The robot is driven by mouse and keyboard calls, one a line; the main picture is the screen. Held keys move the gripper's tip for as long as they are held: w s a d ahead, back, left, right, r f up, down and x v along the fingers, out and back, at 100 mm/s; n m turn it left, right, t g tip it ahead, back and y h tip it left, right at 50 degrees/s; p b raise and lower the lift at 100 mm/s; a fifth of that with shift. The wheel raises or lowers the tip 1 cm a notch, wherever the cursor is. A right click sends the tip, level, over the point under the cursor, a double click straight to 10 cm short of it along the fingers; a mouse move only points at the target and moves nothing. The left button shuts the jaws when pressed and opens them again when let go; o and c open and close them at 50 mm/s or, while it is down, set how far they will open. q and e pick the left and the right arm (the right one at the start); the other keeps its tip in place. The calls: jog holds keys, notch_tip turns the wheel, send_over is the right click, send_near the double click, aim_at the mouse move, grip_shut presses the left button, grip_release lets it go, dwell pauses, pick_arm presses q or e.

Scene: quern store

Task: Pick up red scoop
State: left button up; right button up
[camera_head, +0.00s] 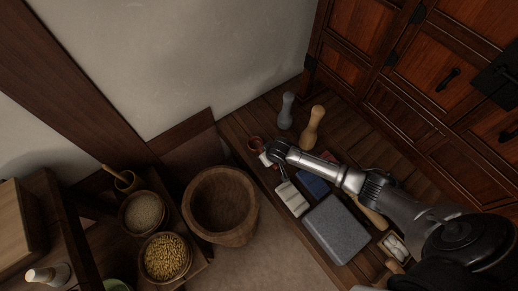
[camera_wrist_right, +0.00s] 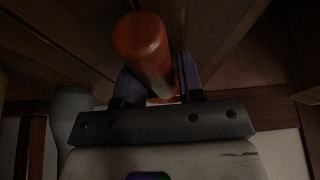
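In the right wrist view a red-orange rounded cylinder (camera_wrist_right: 143,42), which looks like the red scoop's handle, stands between the two dark fingers of my right gripper (camera_wrist_right: 163,82). The fingers are partly apart, with the handle close to both. I cannot tell whether both press on it. In the head view my right gripper (camera_head: 272,157) is over the far left part of the wooden bench. A small dark red round thing (camera_head: 255,143) lies just beyond it, perhaps the scoop's bowl. My left gripper is not in view.
A grey pestle (camera_head: 287,110) and a tan pestle (camera_head: 313,128) stand behind the gripper. A white block (camera_head: 292,199), a blue block (camera_head: 313,183) and a grey slab (camera_head: 338,229) lie on the bench (camera_head: 232,128). A wooden mortar (camera_head: 243,232) stands left of it. A cabinet (camera_head: 440,75) is behind.

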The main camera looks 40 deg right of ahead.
grip_shut()
